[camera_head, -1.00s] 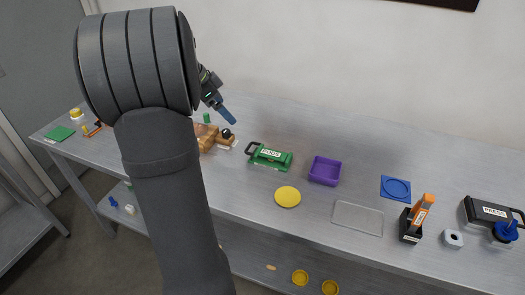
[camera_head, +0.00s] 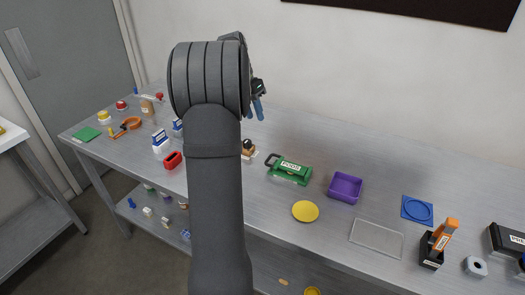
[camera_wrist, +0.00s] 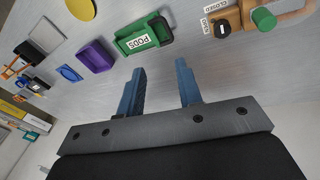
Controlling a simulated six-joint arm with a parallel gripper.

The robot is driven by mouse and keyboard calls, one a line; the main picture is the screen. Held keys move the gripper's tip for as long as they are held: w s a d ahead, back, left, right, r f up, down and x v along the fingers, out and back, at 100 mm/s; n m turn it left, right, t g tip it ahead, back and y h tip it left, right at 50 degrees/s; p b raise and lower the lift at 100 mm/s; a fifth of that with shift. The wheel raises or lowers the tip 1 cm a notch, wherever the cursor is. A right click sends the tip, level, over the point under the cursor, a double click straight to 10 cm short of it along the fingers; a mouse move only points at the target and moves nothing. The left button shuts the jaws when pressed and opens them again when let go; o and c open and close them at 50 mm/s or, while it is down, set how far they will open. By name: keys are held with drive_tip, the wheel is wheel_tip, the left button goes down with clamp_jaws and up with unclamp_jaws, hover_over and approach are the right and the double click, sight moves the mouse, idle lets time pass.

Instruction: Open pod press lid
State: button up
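My gripper (camera_head: 257,108) is raised above the back of the bench, its blue fingers pointing down in the head view. In the wrist view (camera_wrist: 160,85) its fingers are well apart with nothing between them. A green box labelled PODS (camera_head: 290,171) with a dark handle stands on the bench to the gripper's right; it also shows in the wrist view (camera_wrist: 143,41). A black box labelled PRESS (camera_head: 507,240) is cut off at the head view's right edge. A tan wooden device (camera_wrist: 232,18) with a green knob and a CLOSED label is in the wrist view; my arm mostly hides it in the head view.
Right of the green box are a purple tray (camera_head: 345,188), a yellow disc (camera_head: 305,211), a clear plate (camera_head: 376,238), a blue mat (camera_head: 418,209) and an orange-handled tool (camera_head: 440,239). Several small items crowd the bench's left. The wall (camera_head: 400,75) stands behind.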

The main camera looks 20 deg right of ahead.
drive_tip(key=w+d+n, duration=0.1)
drive_tip(key=n, duration=0.1)
drive_tip(key=y, duration=0.1)
approach(267, 160)
drive_tip(key=f, duration=0.5)
drive_tip(key=d+f, duration=0.1)
drive_tip(key=f, duration=0.1)
drive_tip(key=shift+s+f, duration=0.3)
drive_tip(key=shift+s, duration=0.05)
clamp_jaws()
